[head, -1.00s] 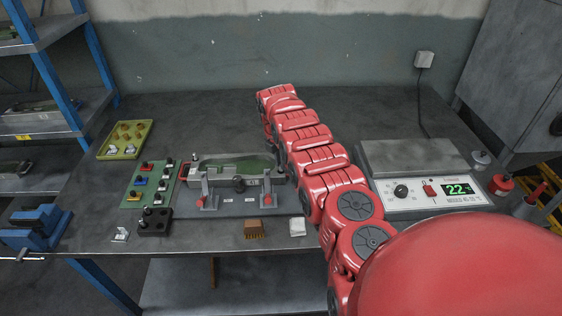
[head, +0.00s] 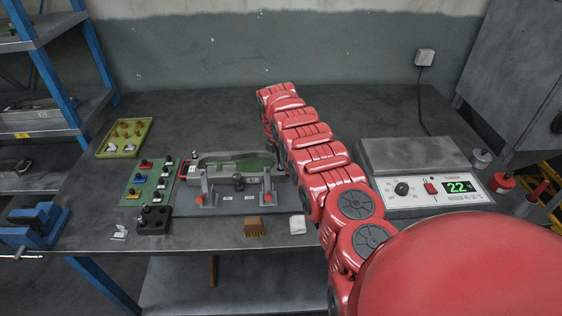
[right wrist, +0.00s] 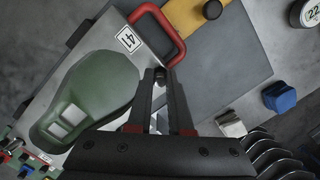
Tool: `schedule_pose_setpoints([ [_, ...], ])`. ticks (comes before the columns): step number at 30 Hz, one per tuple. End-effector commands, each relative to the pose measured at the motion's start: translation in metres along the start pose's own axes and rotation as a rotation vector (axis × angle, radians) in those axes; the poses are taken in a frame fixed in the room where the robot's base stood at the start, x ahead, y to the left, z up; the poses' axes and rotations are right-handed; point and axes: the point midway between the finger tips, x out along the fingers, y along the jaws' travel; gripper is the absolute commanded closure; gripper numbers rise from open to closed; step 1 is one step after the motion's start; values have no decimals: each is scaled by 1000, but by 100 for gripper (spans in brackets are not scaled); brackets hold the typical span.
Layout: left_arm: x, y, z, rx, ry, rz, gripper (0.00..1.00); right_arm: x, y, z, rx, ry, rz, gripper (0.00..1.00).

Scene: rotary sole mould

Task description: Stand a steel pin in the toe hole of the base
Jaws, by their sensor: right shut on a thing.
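The grey mould base (head: 200,163) with its green sole-shaped cavity (head: 240,163) sits on the bench, left of my right arm. In the right wrist view, the base (right wrist: 110,45) carries a "41" label and a red handle (right wrist: 177,48). My right gripper (right wrist: 161,76) is nearly closed above the base, beside the handle. It is shut on a small grey piece, apparently a steel pin, mostly hidden between the fingertips. The toe hole cannot be made out. In the head view the right gripper is hidden behind my arm. My left gripper is not in view.
A yellow-green tray (head: 103,150) with brass-coloured parts and a green board (head: 128,186) of small parts lie left. A black block (head: 154,221), brown block (head: 253,227) and white block (head: 298,225) stand at the front.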

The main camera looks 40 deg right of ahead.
Motion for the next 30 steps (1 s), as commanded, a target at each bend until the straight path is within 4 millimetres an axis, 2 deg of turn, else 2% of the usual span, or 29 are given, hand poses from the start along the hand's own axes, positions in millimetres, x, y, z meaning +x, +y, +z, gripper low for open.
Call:
schedule_pose_setpoints([
  [5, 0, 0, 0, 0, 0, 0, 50, 0, 0, 0, 0, 0, 0, 100],
  [6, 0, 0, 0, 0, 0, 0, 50, 0, 0, 0, 0, 0, 0, 78],
  [11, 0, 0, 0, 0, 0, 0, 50, 0, 0, 0, 0, 0, 0, 49],
  [18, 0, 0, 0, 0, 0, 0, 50, 0, 0, 0, 0, 0, 0, 45],
  [23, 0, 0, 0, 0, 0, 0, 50, 0, 0, 0, 0, 0, 0, 17],
  [30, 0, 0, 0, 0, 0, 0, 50, 0, 0, 0, 0, 0, 0, 17],
])
